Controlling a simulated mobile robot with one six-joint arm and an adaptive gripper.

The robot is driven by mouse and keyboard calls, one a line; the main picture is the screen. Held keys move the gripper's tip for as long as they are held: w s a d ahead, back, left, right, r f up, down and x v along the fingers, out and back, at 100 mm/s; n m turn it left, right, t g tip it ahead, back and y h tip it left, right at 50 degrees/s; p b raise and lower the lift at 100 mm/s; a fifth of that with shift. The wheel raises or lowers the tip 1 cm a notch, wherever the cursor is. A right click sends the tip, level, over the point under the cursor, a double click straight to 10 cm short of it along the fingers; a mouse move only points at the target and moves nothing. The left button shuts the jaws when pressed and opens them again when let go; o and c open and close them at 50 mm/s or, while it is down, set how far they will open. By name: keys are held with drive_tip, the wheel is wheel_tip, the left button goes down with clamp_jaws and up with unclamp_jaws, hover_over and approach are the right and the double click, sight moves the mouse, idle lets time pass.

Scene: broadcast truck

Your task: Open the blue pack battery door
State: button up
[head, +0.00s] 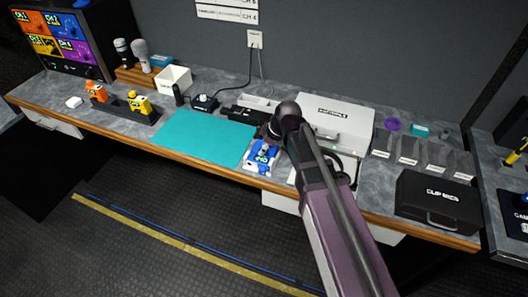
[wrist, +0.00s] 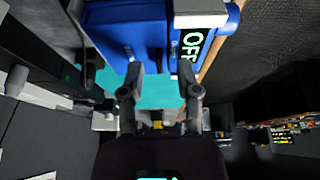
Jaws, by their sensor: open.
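The blue pack (head: 262,155) is at the front edge of the counter, beside the right edge of the teal mat, with my arm's end right over it. In the wrist view the blue pack (wrist: 122,30) fills the top, with a white part and a black display reading OFF (wrist: 191,43) on its right. My gripper (wrist: 160,72) is open, its two fingertips just at the pack's near edge with nothing between them. I cannot tell whether they touch it. I cannot clearly make out the battery door. My arm hides the gripper in the head view.
The teal mat (head: 203,136) is bare. Orange (head: 96,91) and yellow (head: 138,102) packs stand in a dark holder at left. A white case (head: 335,117) is behind my arm, and a black case (head: 437,202) lies at right.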

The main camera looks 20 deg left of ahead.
drive_tip(key=shift+a+f, duration=0.1)
drive_tip(key=shift+f, duration=0.2)
clamp_jaws()
